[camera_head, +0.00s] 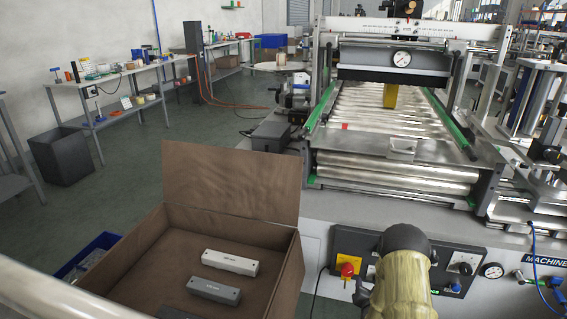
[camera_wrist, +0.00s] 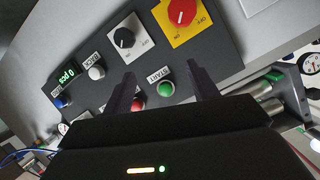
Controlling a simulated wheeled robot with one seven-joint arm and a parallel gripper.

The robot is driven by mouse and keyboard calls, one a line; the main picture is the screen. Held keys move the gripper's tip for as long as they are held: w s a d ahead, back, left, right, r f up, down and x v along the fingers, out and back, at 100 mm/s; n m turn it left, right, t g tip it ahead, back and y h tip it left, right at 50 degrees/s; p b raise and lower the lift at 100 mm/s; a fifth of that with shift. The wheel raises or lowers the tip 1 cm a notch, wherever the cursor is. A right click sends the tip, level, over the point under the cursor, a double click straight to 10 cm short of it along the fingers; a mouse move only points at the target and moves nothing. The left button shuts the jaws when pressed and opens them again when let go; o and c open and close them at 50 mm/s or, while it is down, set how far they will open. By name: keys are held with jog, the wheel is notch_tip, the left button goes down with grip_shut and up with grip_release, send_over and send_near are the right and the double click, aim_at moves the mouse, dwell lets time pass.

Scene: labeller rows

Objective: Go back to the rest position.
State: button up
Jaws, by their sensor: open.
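My gripper (camera_wrist: 160,90) shows in the wrist view with its two dark fingers apart and nothing between them. The fingers point at a dark control panel (camera_wrist: 190,62) with a green START button (camera_wrist: 165,89), a red button, a white button and a black knob. Whether a fingertip touches the panel I cannot tell.
An open brown box (camera_head: 130,262) with several grey and white blocks stands left of the panel. The roller machine (camera_head: 395,172) fills the middle and right. A red emergency knob (camera_head: 347,270) sits at the panel's left.

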jog(key=s+a+r+n+g+y, duration=0.1)
jog(key=s+a+r+n+g, duration=0.2)
jog(key=r, duration=0.5)
jog(key=s+a+r+n+g+y, duration=0.1)
jog(key=s+a+r+g, duration=0.1)
jog(key=s+a+r, duration=0.4)
jog(key=s+a+r+n+g, duration=0.1)
jog(key=s+a+r+g, duration=0.15)
jog(key=s+r, duration=0.55)
jog(key=s+a+r+n+g, duration=0.2)
jog(key=s+r+g, duration=0.15)
jog(key=s, duration=0.75)
jog(key=w+d+p+v, duration=0.1)
jog(key=w+p+v, duration=0.2)
jog(key=p+v, duration=1.3)
jog(key=w+d+r+p+v, duration=0.1)
jog(key=w+p+v, duration=0.2)
jog(key=p+v, duration=1.3)
jog(key=shift+w+d+r+y+p, duration=0.2)
jog(key=shift+w+r+y+p, duration=0.25)
jog(key=shift+p, duration=0.65)
jog(key=shift+s, duration=0.1)
